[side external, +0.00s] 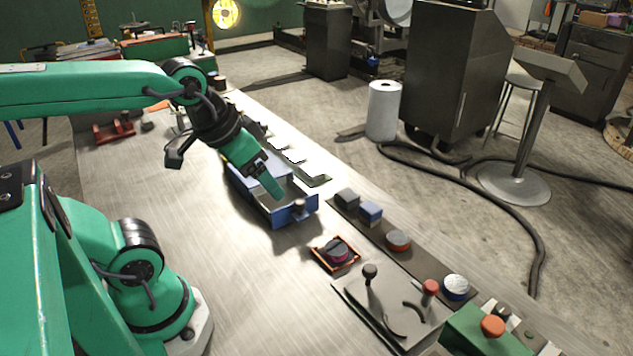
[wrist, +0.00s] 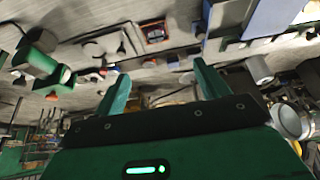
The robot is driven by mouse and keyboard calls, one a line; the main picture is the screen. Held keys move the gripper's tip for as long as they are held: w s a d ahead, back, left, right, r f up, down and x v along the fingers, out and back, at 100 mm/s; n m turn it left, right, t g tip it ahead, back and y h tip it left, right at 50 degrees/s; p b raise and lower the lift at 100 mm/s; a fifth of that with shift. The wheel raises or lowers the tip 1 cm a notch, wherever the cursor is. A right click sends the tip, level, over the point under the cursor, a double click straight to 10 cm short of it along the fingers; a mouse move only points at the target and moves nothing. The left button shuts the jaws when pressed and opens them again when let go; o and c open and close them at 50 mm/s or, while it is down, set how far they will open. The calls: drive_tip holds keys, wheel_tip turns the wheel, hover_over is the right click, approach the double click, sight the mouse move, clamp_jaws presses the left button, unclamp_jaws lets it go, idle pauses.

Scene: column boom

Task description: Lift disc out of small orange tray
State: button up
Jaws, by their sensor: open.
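The small orange tray (side external: 315,253) lies on the bench in the side view, right of and nearer the camera than the blue box. A dark disc (side external: 336,249) with a pinkish edge sits inside it. The tray also shows small in the wrist view (wrist: 144,36), near the top and beyond the fingertips, with the dark disc (wrist: 155,32) within its rim. My gripper (side external: 278,192) is open and empty, over the blue box in the side view and apart from the tray. Its two spread fingers show in the wrist view (wrist: 158,68).
A plate (side external: 392,312) with upright knobs and a green box (side external: 482,338) stand nearer the camera.

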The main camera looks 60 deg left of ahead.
drive_tip(key=w, duration=0.1)
drive_tip(key=g, duration=0.5)
hover_over(336, 248)
wheel_tip(336, 248, down, 16)
drive_tip(key=shift+w+r, duration=0.1)
drive_tip(key=shift+r, duration=0.1)
drive_tip(key=shift+w+f, duration=0.15)
drive_tip(key=shift+f, duration=0.2)
drive_tip(key=shift+f, duration=0.1)
drive_tip(key=shift+f, duration=1.2)
drive_tip(key=shift+f, duration=0.1)
drive_tip(key=f, duration=0.3)
drive_tip(key=shift+s+f, duration=0.1)
drive_tip(key=shift+s, duration=0.2)
drive_tip(key=shift+f, duration=0.95)
